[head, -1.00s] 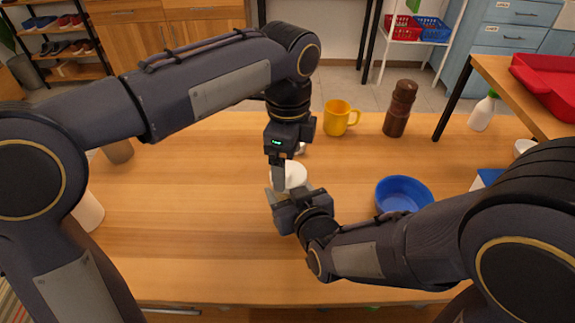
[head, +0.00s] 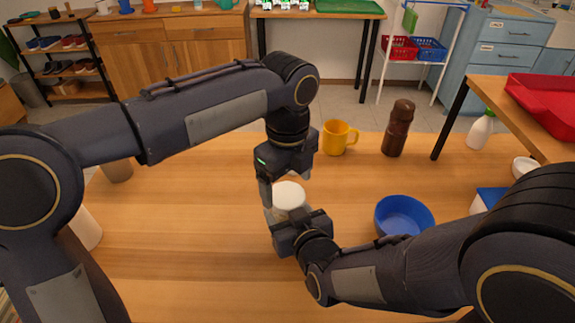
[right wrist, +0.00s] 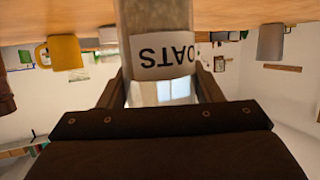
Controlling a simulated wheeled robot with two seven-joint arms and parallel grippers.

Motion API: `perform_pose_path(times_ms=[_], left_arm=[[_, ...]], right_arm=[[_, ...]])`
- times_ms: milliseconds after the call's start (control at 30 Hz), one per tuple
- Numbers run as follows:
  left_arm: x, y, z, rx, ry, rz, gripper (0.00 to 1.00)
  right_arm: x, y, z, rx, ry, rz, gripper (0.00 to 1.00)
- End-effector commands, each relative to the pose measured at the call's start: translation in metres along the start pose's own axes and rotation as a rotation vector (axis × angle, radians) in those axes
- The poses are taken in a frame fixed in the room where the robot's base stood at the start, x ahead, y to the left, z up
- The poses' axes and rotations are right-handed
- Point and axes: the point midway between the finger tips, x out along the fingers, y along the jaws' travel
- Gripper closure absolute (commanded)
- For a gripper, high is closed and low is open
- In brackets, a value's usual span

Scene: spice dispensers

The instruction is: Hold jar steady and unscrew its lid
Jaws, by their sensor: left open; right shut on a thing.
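The jar (right wrist: 158,15) is clear with a white OATS label (right wrist: 160,55), upside down in the right wrist view. In the head view its round white lid (head: 289,196) sits on top, and most of the jar is hidden by my grippers. My right gripper (head: 292,217) is shut on the jar's body from the near side. My left gripper (head: 285,184) points down from above at the lid, with its jaws open. One finger shows by the lid's left side; I cannot tell whether it touches.
A yellow mug (head: 336,138) and a brown grinder (head: 398,128) stand behind the jar. A blue bowl (head: 403,215) is to the right, near my right forearm. A white bottle (head: 481,130) stands farther right.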

Motion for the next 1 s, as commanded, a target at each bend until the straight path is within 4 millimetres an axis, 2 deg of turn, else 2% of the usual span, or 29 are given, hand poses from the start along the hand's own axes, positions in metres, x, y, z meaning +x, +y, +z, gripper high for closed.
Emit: perform_pose_path(times_ms=[200,533,867,1000], left_arm=[[0.022,0.000,0.001,-0.003,0.000,0.000,0.17],[0.025,0.000,0.000,-0.003,0.000,0.000,0.17],[0.025,-0.001,0.000,-0.003,0.000,-0.002,0.60],[0.025,-0.001,0.000,-0.040,0.000,-0.003,0.62]], right_arm=[[0.000,0.000,0.000,0.000,0.000,0.000,1.00],[0.000,0.000,0.000,0.000,0.000,0.000,1.00],[0.000,0.000,0.000,-0.001,0.001,-0.001,1.00],[0.000,-0.001,0.000,-0.002,0.001,-0.002,1.00]])
